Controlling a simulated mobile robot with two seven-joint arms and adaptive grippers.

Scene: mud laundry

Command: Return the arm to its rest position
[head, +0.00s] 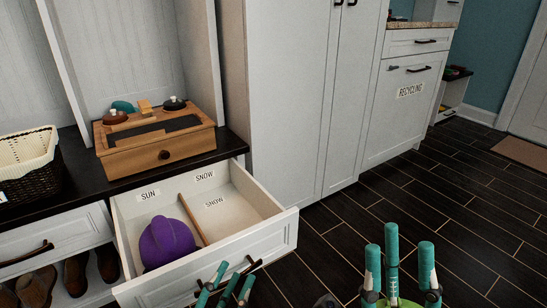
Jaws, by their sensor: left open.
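My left gripper (228,284) is at the bottom of the head view, by the front of the open drawer and its dark handle. My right gripper (400,268) is at the lower right, over the dark floor. Its teal fingers point up, stand apart and hold nothing. The rest of both arms is out of view. A purple cap (167,243) lies in the left compartment of the open drawer (268,238), beside a wooden divider (192,219).
A wooden box (155,155) with small items on top and a woven basket (31,168) stand on the dark bench. Shoes (75,275) sit below. Tall white cabinets (290,100) and a recycling cabinet (400,115) line the back. The dark floor (455,190) at right is clear.

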